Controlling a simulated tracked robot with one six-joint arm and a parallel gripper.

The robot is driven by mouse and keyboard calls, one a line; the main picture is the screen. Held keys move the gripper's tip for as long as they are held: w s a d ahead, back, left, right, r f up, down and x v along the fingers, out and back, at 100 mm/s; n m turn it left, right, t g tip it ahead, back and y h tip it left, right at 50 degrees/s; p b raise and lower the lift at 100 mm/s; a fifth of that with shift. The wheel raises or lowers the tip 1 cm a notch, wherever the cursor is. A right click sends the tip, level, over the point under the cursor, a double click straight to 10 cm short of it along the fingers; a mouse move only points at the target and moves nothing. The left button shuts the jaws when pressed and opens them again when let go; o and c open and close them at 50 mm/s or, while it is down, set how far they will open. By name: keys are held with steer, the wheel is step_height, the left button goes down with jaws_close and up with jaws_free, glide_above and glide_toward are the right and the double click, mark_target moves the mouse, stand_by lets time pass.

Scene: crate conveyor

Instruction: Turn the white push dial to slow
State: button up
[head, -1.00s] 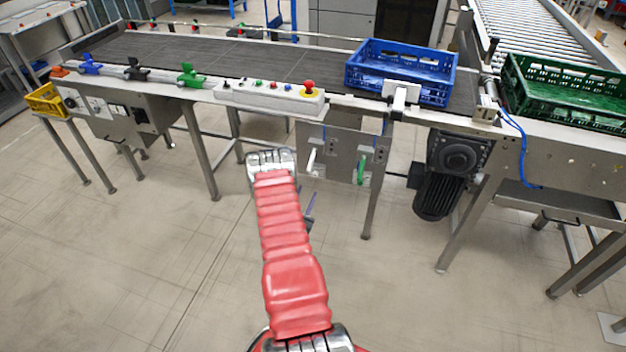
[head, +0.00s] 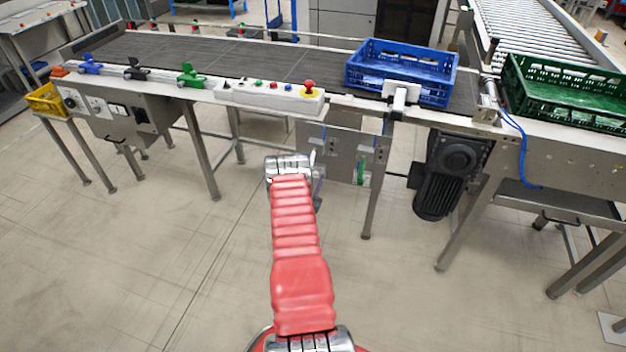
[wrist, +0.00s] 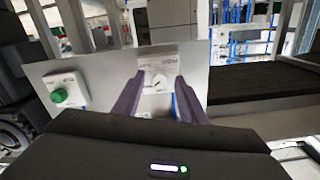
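The white push dial (wrist: 157,81) is on a grey panel (wrist: 110,77) below the conveyor. In the wrist view it shows between the two purple fingers of my gripper (wrist: 159,83), which are open. I cannot tell whether the fingers touch the dial. Small lettering shows above the dial, but its words and the dial's setting are too small to read. In the head view, the white part of the panel (head: 313,157) shows just right of my arm's end, and my gripper is mostly hidden behind the arm.
A green knob (wrist: 62,95) sits on the same panel; it also shows in the head view (head: 360,171). A black motor (head: 440,185) hangs to the right. A blue crate (head: 400,75) and a red emergency button (head: 309,87) are above. The floor in front is clear.

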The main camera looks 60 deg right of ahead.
steer(key=shift+c, duration=0.3)
jaws_close()
steer(key=shift+n, duration=0.4)
steer(key=n, duration=1.1)
steer(key=shift+w, duration=0.15)
stand_by(0.3)
steer(key=shift+o, duration=0.3)
jaws_free()
